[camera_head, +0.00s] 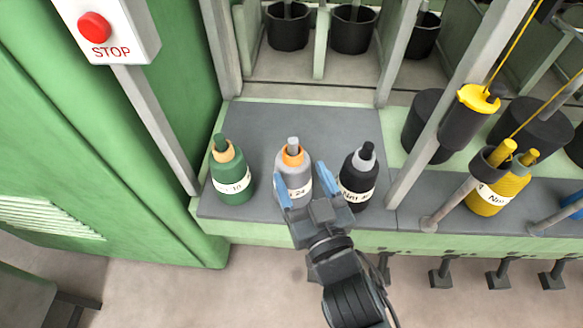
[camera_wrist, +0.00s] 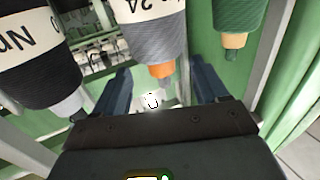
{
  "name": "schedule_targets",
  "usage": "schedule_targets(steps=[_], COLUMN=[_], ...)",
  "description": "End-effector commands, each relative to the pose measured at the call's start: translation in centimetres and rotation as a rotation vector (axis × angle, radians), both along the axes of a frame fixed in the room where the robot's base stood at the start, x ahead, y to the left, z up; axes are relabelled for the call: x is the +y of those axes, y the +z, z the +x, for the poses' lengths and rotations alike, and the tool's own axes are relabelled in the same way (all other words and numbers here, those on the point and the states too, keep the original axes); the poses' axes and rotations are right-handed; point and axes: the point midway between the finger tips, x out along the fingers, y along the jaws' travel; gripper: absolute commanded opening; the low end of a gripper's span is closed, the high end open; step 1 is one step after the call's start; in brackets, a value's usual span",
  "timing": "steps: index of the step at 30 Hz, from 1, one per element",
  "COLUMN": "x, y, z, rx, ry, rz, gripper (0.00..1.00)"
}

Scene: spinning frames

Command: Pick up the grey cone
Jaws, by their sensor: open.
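The grey cone (camera_head: 293,177) is a grey yarn bobbin with an orange band and grey tip, standing upright on the dark grey shelf in the middle of three cones. It carries a white label with 24 on it. My gripper (camera_head: 303,182) is open, its blue fingers on either side of the grey cone's front in the head view. In the wrist view the grey cone (camera_wrist: 150,35) appears upside down above and between the two blue fingers (camera_wrist: 160,90). Whether the fingers touch it, I cannot tell.
A green cone (camera_head: 232,175) stands to the left and a black cone (camera_head: 358,180) close to the right. A grey post (camera_head: 440,110) rises right of the black cone. A yellow cone (camera_head: 497,190) is further right. A green cabinet (camera_head: 110,130) with a stop button (camera_head: 95,27) borders the left.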

Motion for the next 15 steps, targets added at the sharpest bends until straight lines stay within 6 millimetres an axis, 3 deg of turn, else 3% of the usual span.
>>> schedule_targets(steps=[15], x=[1.9], y=[-0.1], z=[5.3], rx=[-0.003], ry=[-0.001], rz=[-0.001], gripper=[0.73])
